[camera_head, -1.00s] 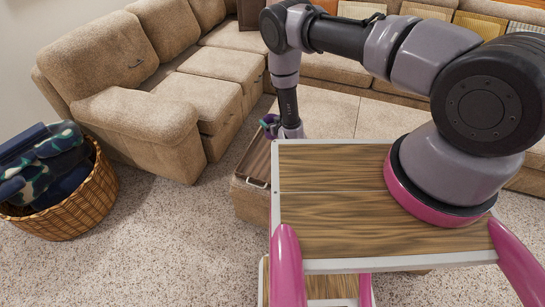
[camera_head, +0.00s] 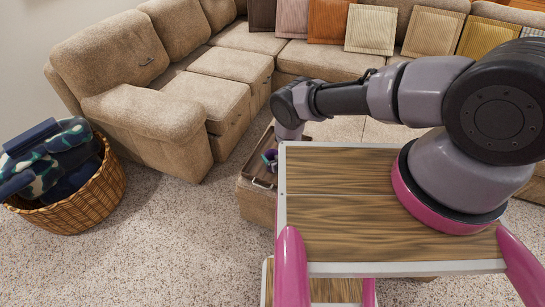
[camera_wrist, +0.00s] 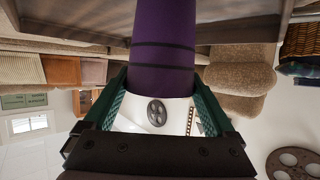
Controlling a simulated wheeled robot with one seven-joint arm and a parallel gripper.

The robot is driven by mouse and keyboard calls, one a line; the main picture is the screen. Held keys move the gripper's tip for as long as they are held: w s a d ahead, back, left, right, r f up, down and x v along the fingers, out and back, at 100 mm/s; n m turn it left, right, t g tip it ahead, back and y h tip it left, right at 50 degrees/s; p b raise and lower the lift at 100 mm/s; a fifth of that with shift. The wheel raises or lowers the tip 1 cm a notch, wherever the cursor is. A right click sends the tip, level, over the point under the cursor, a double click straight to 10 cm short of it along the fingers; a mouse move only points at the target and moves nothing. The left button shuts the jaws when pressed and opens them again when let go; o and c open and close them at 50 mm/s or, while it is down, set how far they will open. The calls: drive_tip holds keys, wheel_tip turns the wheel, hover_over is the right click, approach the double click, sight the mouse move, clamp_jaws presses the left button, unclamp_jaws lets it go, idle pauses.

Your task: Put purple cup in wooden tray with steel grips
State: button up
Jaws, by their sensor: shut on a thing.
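The purple cup (camera_wrist: 164,62) has dark bands and a white section with a film-reel print. My gripper (camera_wrist: 160,92) is shut on it, with a green finger on either side. In the head view the cup (camera_head: 270,155) is small and partly hidden, and my gripper (camera_head: 272,164) is over the wooden tray. The brown wooden tray (camera_head: 259,173) with a steel grip (camera_head: 263,184) sits on a beige ottoman, partly hidden behind my body. In the wrist view the tray (camera_wrist: 62,12) fills the top edge around the cup's far end. I cannot tell whether the cup touches it.
The beige ottoman (camera_head: 254,205) stands on open carpet (camera_head: 170,235). A wicker basket (camera_head: 80,212) of dark textiles is at the left. A beige sectional sofa (camera_head: 150,115) with several cushions lies behind.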

drive_tip(key=shift+f, duration=0.15)
drive_tip(key=o, duration=1)
drive_tip(key=shift+s, duration=0.1)
